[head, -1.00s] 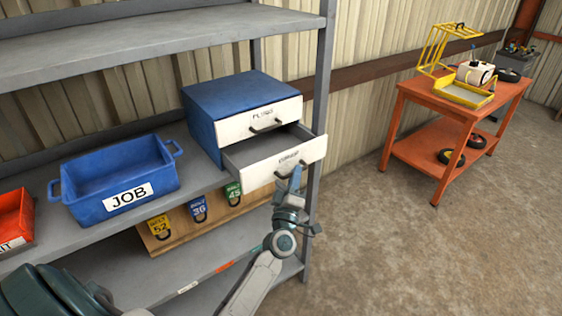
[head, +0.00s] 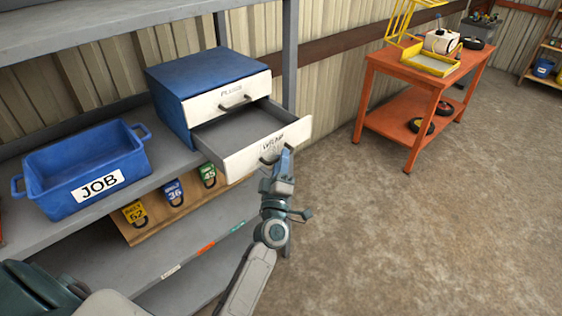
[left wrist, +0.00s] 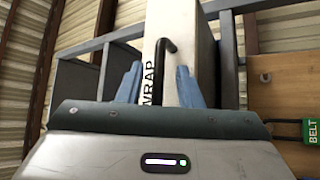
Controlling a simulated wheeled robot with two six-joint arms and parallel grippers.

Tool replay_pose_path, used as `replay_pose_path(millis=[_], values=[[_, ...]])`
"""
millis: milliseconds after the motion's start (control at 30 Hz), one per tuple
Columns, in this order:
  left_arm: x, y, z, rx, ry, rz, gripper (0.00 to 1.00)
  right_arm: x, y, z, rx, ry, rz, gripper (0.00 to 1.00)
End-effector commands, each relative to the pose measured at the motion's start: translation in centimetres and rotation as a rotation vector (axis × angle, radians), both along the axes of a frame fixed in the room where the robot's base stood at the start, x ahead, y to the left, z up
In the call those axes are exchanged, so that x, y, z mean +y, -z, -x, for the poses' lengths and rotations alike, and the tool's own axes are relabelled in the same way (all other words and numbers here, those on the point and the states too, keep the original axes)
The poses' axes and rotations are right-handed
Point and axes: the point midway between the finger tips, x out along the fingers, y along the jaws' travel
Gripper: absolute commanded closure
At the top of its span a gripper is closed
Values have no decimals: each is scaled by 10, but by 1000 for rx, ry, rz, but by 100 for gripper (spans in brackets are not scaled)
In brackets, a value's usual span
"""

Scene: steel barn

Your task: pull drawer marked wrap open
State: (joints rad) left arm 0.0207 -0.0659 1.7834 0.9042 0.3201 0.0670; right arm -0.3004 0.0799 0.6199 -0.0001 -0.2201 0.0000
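The drawer marked WRAP (head: 240,160) is the lower drawer of a blue cabinet (head: 180,85). It stands well out, and its grey inside shows. Its white front carries a dark bar handle (head: 270,157), which also shows in the left wrist view (left wrist: 157,75). My left gripper (head: 283,160) is right at this handle. In the left wrist view its two blue fingers (left wrist: 159,85) are spread, one on each side of the handle, with gaps between. My right gripper is not in view.
The upper drawer marked PLUGS (head: 232,95) is shut. A blue JOB bin (head: 85,165) stands left on the grey shelf. Belts hang on a wooden board (head: 150,222) below. A shelf post (head: 290,60) stands behind. An orange table (head: 420,75) is farther right; the floor between is clear.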

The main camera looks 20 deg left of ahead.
Motion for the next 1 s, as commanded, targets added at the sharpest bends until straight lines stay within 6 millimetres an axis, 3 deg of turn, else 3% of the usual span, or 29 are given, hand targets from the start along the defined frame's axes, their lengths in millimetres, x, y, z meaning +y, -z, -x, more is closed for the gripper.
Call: replay_pose_path(millis=[267, 700, 1000], values=[[-3, 6, 8, 1, 0, 1, 67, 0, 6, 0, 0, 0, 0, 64], [-25, 41, 80, 1, -1, 2, 67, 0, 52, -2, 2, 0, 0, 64], [-29, 43, 95, -1, 0, 1, 67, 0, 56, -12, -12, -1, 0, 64]])
